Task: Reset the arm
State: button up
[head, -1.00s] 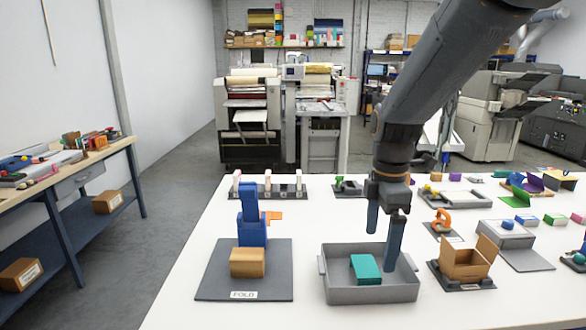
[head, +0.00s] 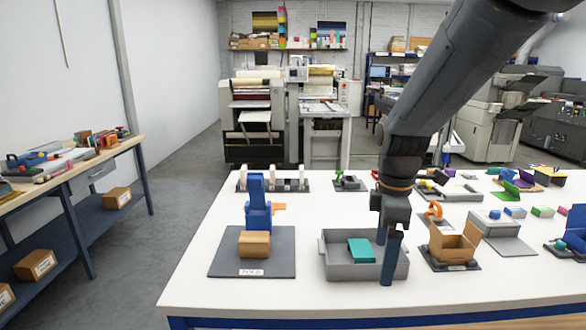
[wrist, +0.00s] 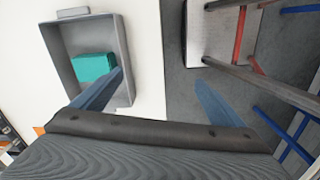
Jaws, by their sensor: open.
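My gripper (head: 386,258) is open and empty, its two blue fingers pointing down. In the head view it overlaps the right side of a grey tray (head: 345,272). The wrist view shows my fingers (wrist: 162,88) spread apart, the left one over the tray's edge (wrist: 124,45) and the right one over the floor past the table edge.
A dark board (head: 230,265) with a tan box (head: 254,244) is left of the tray. An open cardboard box (head: 450,252) stands to the right. Several small items cover the white table's (head: 190,290) right side. The front strip is clear.

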jog(key=s+f+m+t, duration=0.1)
jog(key=s+f+m, duration=0.6)
jog(key=m, duration=0.8)
jog(key=shift+s+f+m, duration=0.3)
jog(key=shift+s+f, duration=0.05)
jog(key=shift+s, duration=1.4)
